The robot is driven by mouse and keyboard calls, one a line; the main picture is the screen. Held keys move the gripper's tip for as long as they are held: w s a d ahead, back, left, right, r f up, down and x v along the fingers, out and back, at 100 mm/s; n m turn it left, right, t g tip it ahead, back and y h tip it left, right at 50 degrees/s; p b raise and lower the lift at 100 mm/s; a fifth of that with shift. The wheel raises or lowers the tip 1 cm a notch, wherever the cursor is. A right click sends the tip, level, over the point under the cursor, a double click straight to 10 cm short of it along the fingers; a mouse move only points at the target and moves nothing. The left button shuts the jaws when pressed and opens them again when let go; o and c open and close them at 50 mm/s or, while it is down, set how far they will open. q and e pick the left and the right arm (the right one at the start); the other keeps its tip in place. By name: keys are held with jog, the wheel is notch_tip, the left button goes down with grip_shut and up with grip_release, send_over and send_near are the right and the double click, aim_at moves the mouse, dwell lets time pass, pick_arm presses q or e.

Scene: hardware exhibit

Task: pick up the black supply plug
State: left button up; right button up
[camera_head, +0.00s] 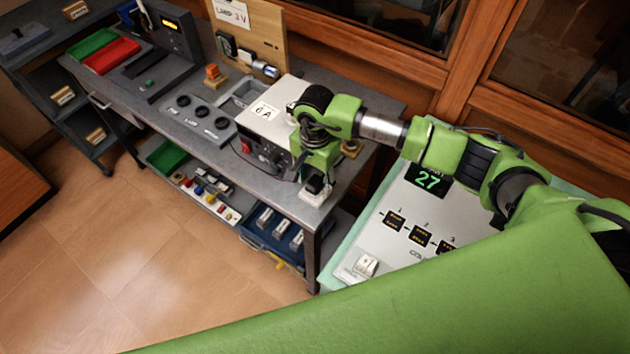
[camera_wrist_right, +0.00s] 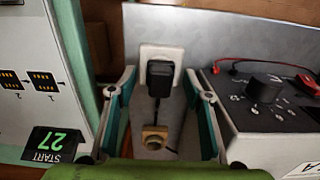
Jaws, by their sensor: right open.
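The black supply plug (camera_wrist_right: 159,79) sits in a white wall-type socket (camera_wrist_right: 172,53) in the right wrist view. Its cord runs toward a small wooden block (camera_wrist_right: 154,131). In the head view, the plug (camera_head: 317,184) and white socket (camera_head: 316,198) are at the front right corner of the grey workbench, partly covered by my gripper. My right gripper (camera_wrist_right: 160,76) is open, with one finger on either side of the plug. I cannot tell whether either finger touches it. My left gripper is not in view.
A grey supply box (camera_head: 283,108) stands on the bench just left of my right gripper. A light panel (camera_head: 400,205) with a "27" display stands to the right. Red and green trays (camera_head: 112,56) lie at the far left. Open floor lies at lower left.

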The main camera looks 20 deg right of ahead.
jog(key=c, duration=1.2)
jog(key=shift+r, duration=0.15)
jog(key=shift+w+r, duration=0.1)
jog(key=shift+r, duration=0.5)
jog(key=w+a+r+b, duration=0.1)
jog(key=a+r+b, duration=0.6)
jog(key=a+r, duration=0.4)
jog(key=shift+w+a+r, duration=0.3)
jog(key=shift+a, duration=1.2)
